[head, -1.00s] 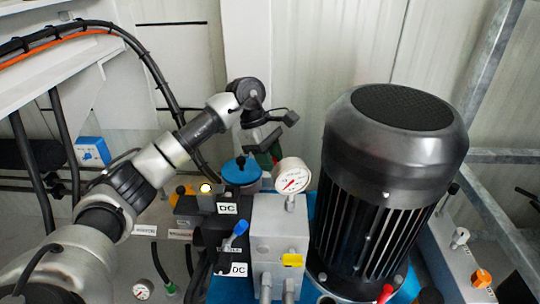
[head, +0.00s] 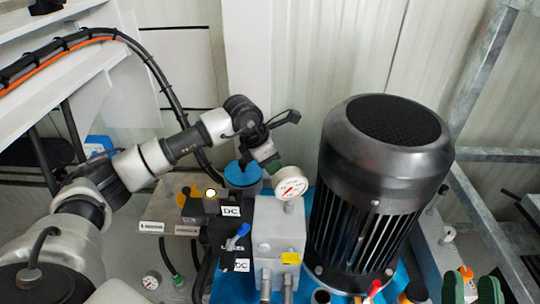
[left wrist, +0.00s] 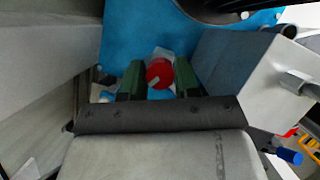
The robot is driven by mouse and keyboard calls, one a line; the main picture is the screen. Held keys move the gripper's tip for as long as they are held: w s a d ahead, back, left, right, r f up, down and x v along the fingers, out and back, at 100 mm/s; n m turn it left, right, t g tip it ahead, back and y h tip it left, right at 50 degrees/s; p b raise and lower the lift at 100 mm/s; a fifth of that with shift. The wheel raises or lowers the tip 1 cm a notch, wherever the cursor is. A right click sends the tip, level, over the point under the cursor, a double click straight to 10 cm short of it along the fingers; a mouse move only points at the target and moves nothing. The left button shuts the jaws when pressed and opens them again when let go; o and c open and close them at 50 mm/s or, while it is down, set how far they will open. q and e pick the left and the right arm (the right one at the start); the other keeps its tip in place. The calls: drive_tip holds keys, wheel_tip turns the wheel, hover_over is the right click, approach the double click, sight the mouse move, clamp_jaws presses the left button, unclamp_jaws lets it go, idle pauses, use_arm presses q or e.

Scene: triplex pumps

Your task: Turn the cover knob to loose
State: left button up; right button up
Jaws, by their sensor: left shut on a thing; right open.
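A round red knob (left wrist: 159,73) with a pale pointer mark sits on a pale mount against the blue surface in the left wrist view. The green fingers of my left gripper (left wrist: 160,82) stand on both sides of it, shut on it. In the head view my left gripper (head: 271,163) reaches down behind the pressure gauge, and the knob is hidden there. My right gripper (head: 472,290) shows its green fingers at the lower right, open and apart.
A pressure gauge (head: 290,184) and a blue-capped cylinder (head: 243,173) stand close to my left gripper. A large black motor (head: 380,190) stands to the right. A blue-handled lever (head: 237,236) and a grey block (head: 280,235) are in front.

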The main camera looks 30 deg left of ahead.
use_arm(q)
drive_tip(key=n+y+p, duration=0.1)
drive_tip(key=n, duration=0.2)
drive_tip(key=n+t+y, duration=0.1)
drive_tip(key=n, duration=0.1)
drive_tip(key=shift+r+n+p, duration=0.1)
drive_tip(key=shift+n+p, duration=0.25)
drive_tip(key=shift+n, duration=0.05)
drive_tip(key=shift+d+n+y, duration=0.1)
drive_tip(key=shift+n+y, duration=0.4)
drive_tip(key=shift+n, duration=0.7)
drive_tip(key=shift+n+y+p, duration=0.4)
drive_tip(key=shift+n+y, duration=0.2)
drive_tip(key=shift+n, duration=0.9)
use_arm(e)
wheel_tip(320, 180, down, 8)
drive_tip(key=d+g+h, duration=0.1)
drive_tip(key=g+h, duration=0.1)
drive_tip(key=g, duration=0.5)
drive_tip(key=shift+s+d+f+g+h, duration=0.25)
drive_tip(key=shift+s+d+g+h, duration=0.05)
drive_tip(key=shift+s+d+h, duration=0.1)
use_arm(q)
drive_tip(key=o, duration=0.9)
